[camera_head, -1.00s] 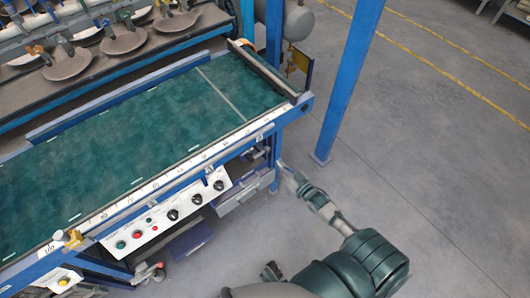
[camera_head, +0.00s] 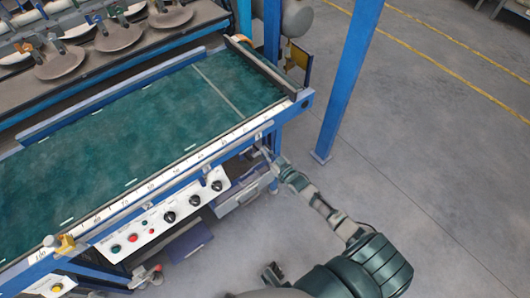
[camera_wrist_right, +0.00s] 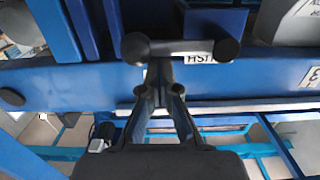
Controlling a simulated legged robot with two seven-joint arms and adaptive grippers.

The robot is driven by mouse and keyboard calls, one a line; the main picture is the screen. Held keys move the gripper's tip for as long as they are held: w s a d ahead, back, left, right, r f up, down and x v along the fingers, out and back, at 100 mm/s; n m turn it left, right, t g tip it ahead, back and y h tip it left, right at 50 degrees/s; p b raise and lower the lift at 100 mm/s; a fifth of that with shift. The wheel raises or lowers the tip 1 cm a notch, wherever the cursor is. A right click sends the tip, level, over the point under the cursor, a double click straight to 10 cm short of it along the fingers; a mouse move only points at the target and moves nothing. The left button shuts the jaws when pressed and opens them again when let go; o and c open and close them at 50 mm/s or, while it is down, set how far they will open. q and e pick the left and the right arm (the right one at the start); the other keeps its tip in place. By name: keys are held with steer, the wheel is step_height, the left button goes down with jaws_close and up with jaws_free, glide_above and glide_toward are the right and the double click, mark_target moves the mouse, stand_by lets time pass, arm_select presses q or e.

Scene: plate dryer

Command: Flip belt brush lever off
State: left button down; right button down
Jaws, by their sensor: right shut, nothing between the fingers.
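My right gripper (camera_head: 268,156) is at the front right end of the green belt table, close under its blue frame edge. In the right wrist view the gripper (camera_wrist_right: 165,82) shows its two fingers drawn together, with nothing between them. A black bar with round ends, which looks like the lever (camera_wrist_right: 182,47), lies across the view just beyond the fingertips. It partly covers a white label (camera_wrist_right: 199,57) on the blue frame. I cannot tell whether the fingertips touch the bar. In the head view the lever is too small to make out. My left gripper is not in view.
The green belt (camera_head: 150,125) has a white control panel (camera_head: 168,216) with black knobs and coloured buttons on its front. A blue post (camera_head: 347,85) stands at the right. Floor at the right is clear.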

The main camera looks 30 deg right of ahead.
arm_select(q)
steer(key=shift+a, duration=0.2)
arm_select(e)
steer(key=shift+a+f, duration=0.15)
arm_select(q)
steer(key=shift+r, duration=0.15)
